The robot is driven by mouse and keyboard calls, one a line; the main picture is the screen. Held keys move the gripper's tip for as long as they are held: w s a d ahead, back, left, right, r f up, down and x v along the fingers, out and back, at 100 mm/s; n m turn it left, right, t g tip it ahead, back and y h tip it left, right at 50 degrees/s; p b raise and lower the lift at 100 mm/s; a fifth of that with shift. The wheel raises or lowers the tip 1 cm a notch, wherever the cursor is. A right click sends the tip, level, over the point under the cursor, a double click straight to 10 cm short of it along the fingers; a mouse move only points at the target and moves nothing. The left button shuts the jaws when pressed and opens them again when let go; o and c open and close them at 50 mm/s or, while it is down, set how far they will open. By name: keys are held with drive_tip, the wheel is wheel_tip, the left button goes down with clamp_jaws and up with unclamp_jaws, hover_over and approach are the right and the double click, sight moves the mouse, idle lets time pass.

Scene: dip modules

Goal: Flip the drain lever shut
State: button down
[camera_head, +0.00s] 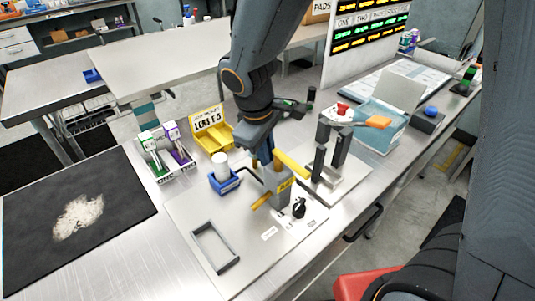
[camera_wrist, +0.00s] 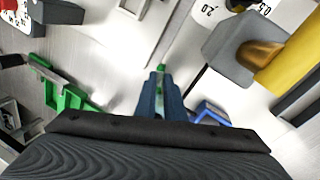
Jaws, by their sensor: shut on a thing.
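A grey upright fixture (camera_head: 279,190) with a yellow bar (camera_head: 292,165) stands on a light base plate. It also shows at the upper right in the wrist view (camera_wrist: 225,45). My gripper (camera_head: 262,158) is low beside the fixture's upper left side, pointing down. In the wrist view its blue fingers (camera_wrist: 160,88) are close together on a thin piece with a green tip, which appears to be the drain lever (camera_wrist: 161,69). The fingers hide most of it. A thin dark bent rod (camera_head: 247,170) shows just below the gripper in the head view.
A blue bin (camera_head: 225,186) with a white cup (camera_head: 220,166) stands close to the left. A yellow bin (camera_head: 213,138) is behind it. A black knob (camera_head: 299,207) is at the plate's front. Dark upright posts (camera_head: 330,153) stand to the right.

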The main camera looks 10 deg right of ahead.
drive_tip(key=c, duration=1.8)
unclamp_jaws()
drive_tip(key=shift+c, duration=0.2)
drive_tip(key=shift+r, duration=0.1)
drive_tip(key=v, duration=0.7)
drive_tip(key=shift+r+b, duration=0.3)
drive_tip(key=shift+b, duration=0.05)
drive_tip(key=shift+s+r, duration=0.1)
